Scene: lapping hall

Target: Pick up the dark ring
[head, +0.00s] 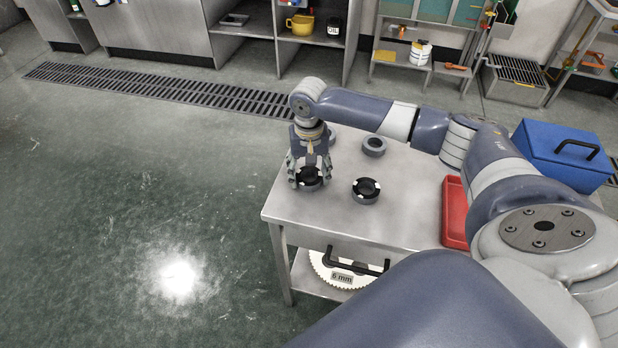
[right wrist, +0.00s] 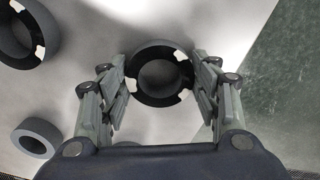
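A dark ring with a black top and white marks (head: 308,184) lies on the steel table near its left edge. It also shows in the right wrist view (right wrist: 160,45), between the fingers. My right gripper (head: 309,181) points down over this ring, with its fingers (right wrist: 161,85) open on either side of it; I cannot tell whether they touch it. A second, similar dark ring (head: 366,191) lies to the right, and at upper left in the right wrist view (right wrist: 12,48). My left gripper is not in view.
A plain grey ring (head: 374,147) lies further back on the table (head: 400,222); another is partly hidden behind my gripper. A red tray (head: 455,215) and a blue box (head: 562,155) are at the right. A toothed white disc marked 6 mm is on the shelf below.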

